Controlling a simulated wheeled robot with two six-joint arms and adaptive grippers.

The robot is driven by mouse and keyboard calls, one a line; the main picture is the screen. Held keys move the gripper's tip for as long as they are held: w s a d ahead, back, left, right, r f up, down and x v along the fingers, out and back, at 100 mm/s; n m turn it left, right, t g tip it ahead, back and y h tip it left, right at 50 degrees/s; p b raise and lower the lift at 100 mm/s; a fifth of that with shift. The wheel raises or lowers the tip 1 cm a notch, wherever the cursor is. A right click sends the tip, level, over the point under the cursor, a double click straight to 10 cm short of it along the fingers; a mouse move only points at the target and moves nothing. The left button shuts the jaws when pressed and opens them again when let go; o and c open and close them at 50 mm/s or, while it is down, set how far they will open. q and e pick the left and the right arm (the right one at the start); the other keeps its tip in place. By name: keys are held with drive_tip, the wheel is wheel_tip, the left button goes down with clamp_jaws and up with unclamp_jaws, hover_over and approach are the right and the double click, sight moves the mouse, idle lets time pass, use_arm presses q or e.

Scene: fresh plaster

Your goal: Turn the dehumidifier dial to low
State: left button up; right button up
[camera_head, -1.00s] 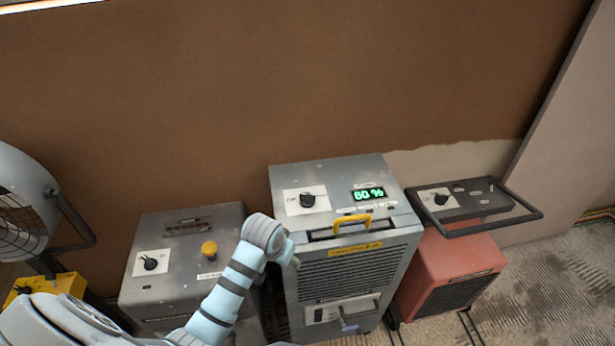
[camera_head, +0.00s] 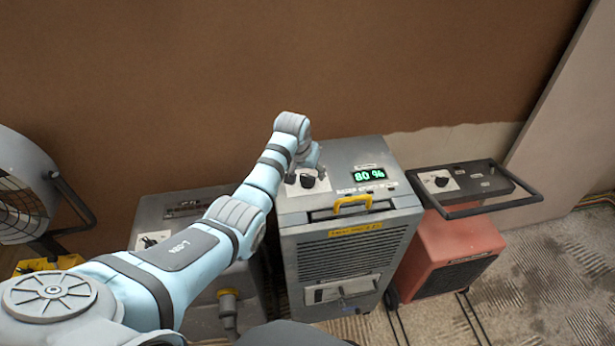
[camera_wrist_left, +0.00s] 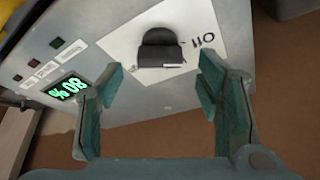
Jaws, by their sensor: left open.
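The dehumidifier (camera_head: 352,252) is the grey metal unit in the middle, with a yellow handle and a green display (camera_head: 369,175) reading 80 %. Its black dial (camera_head: 307,181) sits on a white plate on the top panel, left of the display. In the left wrist view the dial (camera_wrist_left: 160,48) lies just beyond my fingertips, between their lines, with dark lettering beside it. My left gripper (camera_wrist_left: 161,74) is open and empty, with a finger on either side and a gap to the dial. In the head view it hangs at the dial, partly covering the plate. My right gripper is out of view.
A red unit (camera_head: 457,255) with a black bar frame and its own dial (camera_head: 442,182) stands right. Another grey box (camera_head: 160,212) with a dial stands left, partly behind my left arm. A fan (camera_head: 22,195) is far left. The brown wall is close behind.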

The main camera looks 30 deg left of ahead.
use_arm(q)
drive_tip(key=shift+x, duration=1.15)
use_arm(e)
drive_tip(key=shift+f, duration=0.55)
use_arm(q)
drive_tip(key=shift+r, duration=0.1)
drive_tip(key=c, duration=1.2)
drive_tip(key=shift+o, duration=0.2)
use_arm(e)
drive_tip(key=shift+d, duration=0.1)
